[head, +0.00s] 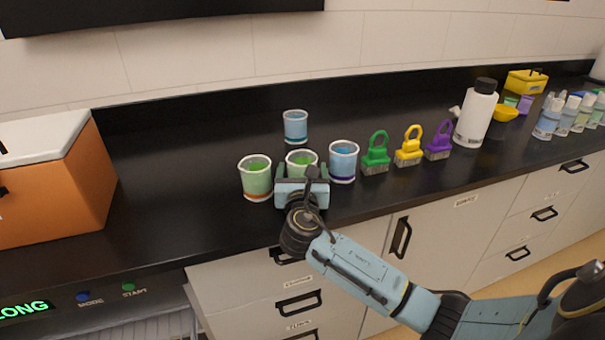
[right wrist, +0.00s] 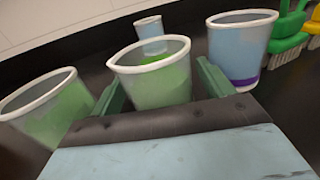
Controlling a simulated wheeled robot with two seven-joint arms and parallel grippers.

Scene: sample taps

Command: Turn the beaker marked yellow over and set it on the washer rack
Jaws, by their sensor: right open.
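My right gripper (head: 301,174) is open, with its green fingers on either side of a beaker of green liquid (head: 301,157). In the right wrist view this beaker (right wrist: 152,82) stands upright between the fingers, and its base band is hidden. A green beaker with an orange band (head: 255,178) stands to its left. A blue beaker with a purple band (head: 343,162) stands to its right. Another blue beaker (head: 295,126) stands behind; its band colour is unclear. I cannot make out a yellow band on any beaker. A wire rack (head: 150,328) shows partly at the lower left. My left gripper is not in view.
Green (head: 375,158), yellow (head: 408,150) and purple (head: 438,143) brushes stand to the right. Beyond them are a white bottle (head: 476,115) and several small bottles. An orange box (head: 55,185) with a white lid stands left. The counter between box and beakers is clear.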

